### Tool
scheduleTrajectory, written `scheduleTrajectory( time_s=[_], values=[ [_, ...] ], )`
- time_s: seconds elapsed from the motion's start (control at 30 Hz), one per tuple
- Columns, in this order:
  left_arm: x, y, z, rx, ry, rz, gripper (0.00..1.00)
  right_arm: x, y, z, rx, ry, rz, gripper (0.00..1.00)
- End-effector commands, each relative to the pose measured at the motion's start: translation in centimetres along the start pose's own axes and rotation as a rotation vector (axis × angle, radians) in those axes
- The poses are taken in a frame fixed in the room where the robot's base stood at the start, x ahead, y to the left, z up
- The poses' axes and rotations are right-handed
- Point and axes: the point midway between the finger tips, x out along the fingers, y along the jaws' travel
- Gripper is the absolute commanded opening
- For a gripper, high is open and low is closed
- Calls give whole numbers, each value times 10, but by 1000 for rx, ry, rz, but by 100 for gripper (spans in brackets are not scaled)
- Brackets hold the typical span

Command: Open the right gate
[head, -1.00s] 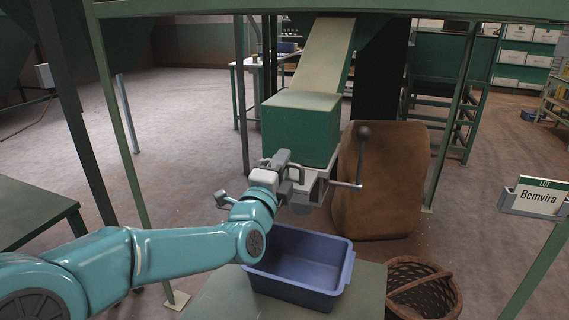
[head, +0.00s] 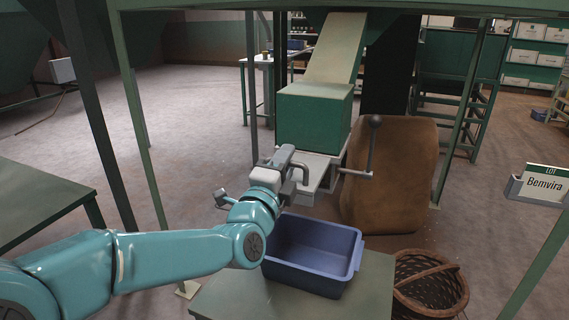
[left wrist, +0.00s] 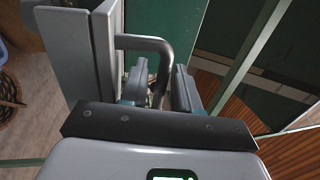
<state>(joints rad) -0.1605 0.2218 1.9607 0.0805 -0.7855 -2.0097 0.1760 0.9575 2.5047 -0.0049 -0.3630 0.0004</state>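A green hopper box (head: 313,117) stands at the foot of a sloping chute. Under it is a light grey metal outlet (head: 318,170), and a lever with a dark ball knob (head: 375,122) stands upright at its right. My left gripper (head: 290,165) is at the outlet's left front, by a bent handle (head: 301,177). In the left wrist view the dark handle (left wrist: 153,44) runs from a grey plate (left wrist: 75,55) down between my fingers (left wrist: 160,88). The fingers stand apart, with a gap beside the handle. A second gripper is not seen.
A blue bin (head: 313,262) stands on a green table (head: 240,297) below the outlet. A wicker basket (head: 430,285) is at its right, and a brown sack (head: 390,185) stands behind. Green posts (head: 143,130) frame the space. A sign reading Bemvira (head: 543,183) is at right.

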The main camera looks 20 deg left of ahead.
Motion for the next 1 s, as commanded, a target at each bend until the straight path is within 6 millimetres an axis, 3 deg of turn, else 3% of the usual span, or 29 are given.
scheduleTrajectory(
  time_s=[0.23, 0.37, 0.8, 1.0],
  values=[
    [-2, 0, 0, 0, 0, 0, 30, 0, 0, 0, 0, 0, 0, 43],
    [-13, 0, 0, 0, 1, 1, 30, 0, 0, 0, 0, 0, 0, 43],
    [-122, -1, 0, 1, 1, 0, 30, -3, -1, 0, 0, 0, 0, 43],
    [-154, 0, 0, -1, 0, -2, 30, 1, 0, 0, 0, 0, 0, 43]
  ],
)
